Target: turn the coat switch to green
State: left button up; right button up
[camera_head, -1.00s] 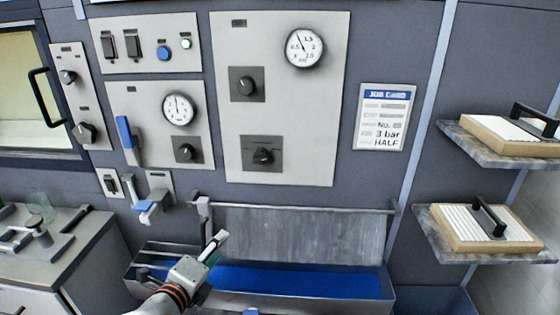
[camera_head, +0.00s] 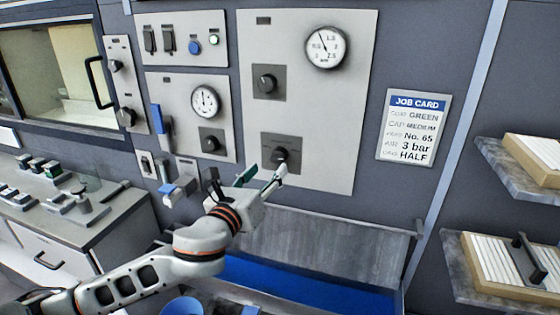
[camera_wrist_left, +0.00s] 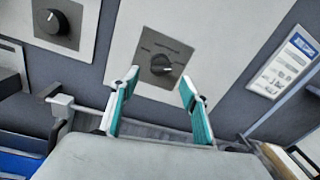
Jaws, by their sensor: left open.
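A black rotary switch (camera_head: 281,150) on a dark square plate sits low on the tall light panel (camera_head: 327,130). Its label is too small to read, so I cannot confirm that it is the coat switch. It also shows in the left wrist view (camera_wrist_left: 162,66), just beyond the fingertips, its knob lying aslant. My left gripper (camera_head: 265,174) is open and empty, just below and in front of this switch. In the left wrist view its two teal-padded fingers (camera_wrist_left: 159,82) stand apart below the switch, with no visible contact. My right gripper is not in view.
Another knob (camera_head: 266,82) and a gauge (camera_head: 326,47) are above on the same panel. A job card (camera_head: 414,127) to the right reads GREEN on its top line. A blue-bottomed trough (camera_head: 310,286) lies below. Shelves with framed boards (camera_head: 500,267) stand right.

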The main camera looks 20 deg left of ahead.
aim_at(276, 160)
pick_arm(q)
jog(key=w, duration=0.6)
jog(key=shift+w+d, duration=0.2)
jog(key=shift+d, duration=0.15)
jog(key=c, duration=1.1)
